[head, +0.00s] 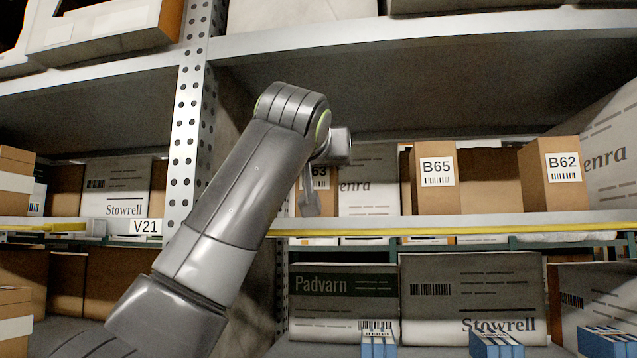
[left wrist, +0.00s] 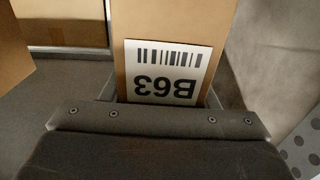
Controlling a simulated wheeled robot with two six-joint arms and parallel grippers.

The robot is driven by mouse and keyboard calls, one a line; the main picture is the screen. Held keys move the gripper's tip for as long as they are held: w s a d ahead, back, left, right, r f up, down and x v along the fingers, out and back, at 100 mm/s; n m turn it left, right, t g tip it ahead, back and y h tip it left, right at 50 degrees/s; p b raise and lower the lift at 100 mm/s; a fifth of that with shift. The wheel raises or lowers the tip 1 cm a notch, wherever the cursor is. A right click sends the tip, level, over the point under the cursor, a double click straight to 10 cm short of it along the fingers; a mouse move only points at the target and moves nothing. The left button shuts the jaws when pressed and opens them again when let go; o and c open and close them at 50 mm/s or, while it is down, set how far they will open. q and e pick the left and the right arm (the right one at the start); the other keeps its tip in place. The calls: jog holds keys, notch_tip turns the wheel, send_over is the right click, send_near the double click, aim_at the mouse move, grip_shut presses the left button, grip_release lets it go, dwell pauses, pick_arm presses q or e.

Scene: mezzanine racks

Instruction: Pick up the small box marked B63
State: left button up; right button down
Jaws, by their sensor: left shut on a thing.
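The small brown box marked B63 (head: 321,172) stands on the middle shelf, mostly hidden behind my left arm in the head view. In the left wrist view the box (left wrist: 178,22) is close in front, its white label and barcode upside down. My left gripper (head: 311,203) reaches to the box's front on the shelf. In the left wrist view the gripper (left wrist: 160,98) is shut on the box, with a finger along each side. Whether the box touches the shelf is hidden. My right gripper is not in view.
Boxes marked B65 (head: 436,178) and B62 (head: 562,173) stand to the right on the same shelf. A perforated post (head: 190,110) is close on the left. The shelf's yellow-striped edge (head: 460,229) runs in front. Blue-and-white cartons (head: 497,344) sit below.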

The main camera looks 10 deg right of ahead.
pick_arm(q)
jog(key=shift+r, duration=0.3)
